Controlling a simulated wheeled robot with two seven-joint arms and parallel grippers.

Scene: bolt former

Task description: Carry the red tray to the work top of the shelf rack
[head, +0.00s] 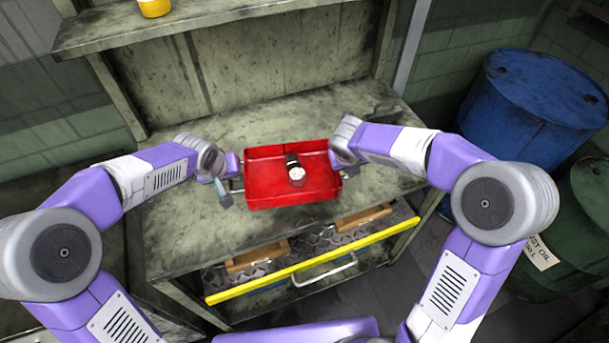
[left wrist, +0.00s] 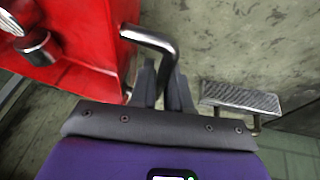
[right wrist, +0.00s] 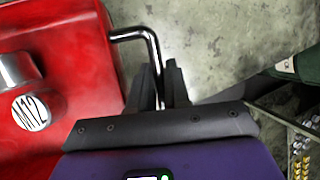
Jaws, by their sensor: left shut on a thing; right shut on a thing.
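The red tray (head: 262,187) is over the front part of the grey work top (head: 190,225) of the shelf rack, roughly level. I cannot tell whether it touches the surface. My left gripper (head: 233,176) is shut on the tray's left metal handle (left wrist: 150,40). My right gripper (head: 341,163) is shut on the tray's right metal handle (right wrist: 135,36).
Below the work top a drawer with a yellow front edge (head: 315,262) stands open, with wooden and metal pieces inside. An upper shelf (head: 200,15) carries a yellow container (head: 154,8). A blue barrel (head: 530,110) and a green barrel (head: 585,200) stand at right.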

